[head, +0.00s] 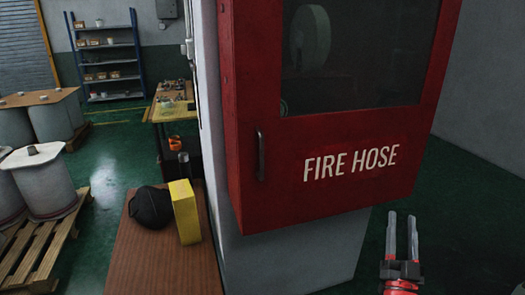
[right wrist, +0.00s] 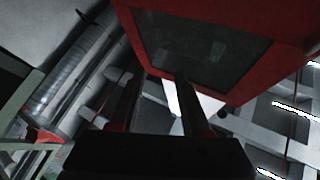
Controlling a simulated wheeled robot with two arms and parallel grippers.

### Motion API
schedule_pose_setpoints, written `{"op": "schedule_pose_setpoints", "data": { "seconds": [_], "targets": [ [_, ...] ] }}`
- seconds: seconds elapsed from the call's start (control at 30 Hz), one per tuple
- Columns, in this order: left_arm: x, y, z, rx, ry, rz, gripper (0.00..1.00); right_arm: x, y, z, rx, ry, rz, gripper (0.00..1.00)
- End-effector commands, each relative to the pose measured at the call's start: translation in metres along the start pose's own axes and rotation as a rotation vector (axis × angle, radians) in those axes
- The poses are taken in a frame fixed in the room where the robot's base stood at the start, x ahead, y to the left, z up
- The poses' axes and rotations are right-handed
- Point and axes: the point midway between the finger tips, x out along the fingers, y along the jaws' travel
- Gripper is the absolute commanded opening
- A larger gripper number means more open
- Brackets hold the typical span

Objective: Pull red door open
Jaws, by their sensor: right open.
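The red door (head: 350,140) is the front of a red fire hose cabinet with a dark glass window and the words "FIRE HOSE". It looks closed in the head view. A dark vertical handle (head: 261,155) sits at its lower left. My right gripper (head: 402,222) is open and empty, low and to the right of the cabinet's bottom edge, apart from the handle. In the right wrist view the open fingers (right wrist: 155,85) point up below the cabinet, whose red frame and window (right wrist: 195,50) show above. My left gripper is not in view.
The cabinet hangs on a pale pillar (head: 285,255). To its left are a brown-topped table (head: 150,265) with a black bag (head: 151,207) and a yellow box (head: 185,212), a workbench (head: 170,108), a shelf (head: 108,60) and drums on pallets (head: 35,250). Green floor lies open at right.

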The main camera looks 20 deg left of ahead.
Motion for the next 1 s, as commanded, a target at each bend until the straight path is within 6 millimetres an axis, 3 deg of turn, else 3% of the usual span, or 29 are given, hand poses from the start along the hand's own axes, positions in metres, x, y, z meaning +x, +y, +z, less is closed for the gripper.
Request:
{"op": "schedule_pose_setpoints", "data": {
  "seconds": [0.03,0.1,0.2,0.3,0.4,0.5,0.67,1.0],
  "targets": [
    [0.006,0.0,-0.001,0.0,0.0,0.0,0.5,0.021,-0.024,-0.006,0.03,-0.054,-0.047,0.47],
    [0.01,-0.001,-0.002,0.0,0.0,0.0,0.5,0.04,-0.059,-0.003,0.065,-0.163,-0.125,0.47],
    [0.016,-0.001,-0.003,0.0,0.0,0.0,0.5,0.054,-0.116,-0.005,0.089,-0.31,-0.262,0.47],
    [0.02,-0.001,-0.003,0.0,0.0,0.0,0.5,0.053,-0.17,-0.01,0.079,-0.443,-0.405,0.47],
    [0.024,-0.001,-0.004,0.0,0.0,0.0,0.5,0.042,-0.21,-0.017,0.046,-0.542,-0.527,0.47],
    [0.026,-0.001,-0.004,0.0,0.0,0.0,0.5,0.03,-0.234,-0.02,0.011,-0.61,-0.61,0.47],
    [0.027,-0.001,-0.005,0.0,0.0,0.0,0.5,0.021,-0.249,-0.019,-0.015,-0.658,-0.664,0.47],
    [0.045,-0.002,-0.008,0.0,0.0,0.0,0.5,0.054,-0.281,0.009,-0.014,-0.662,-0.667,0.47]
  ]
}}
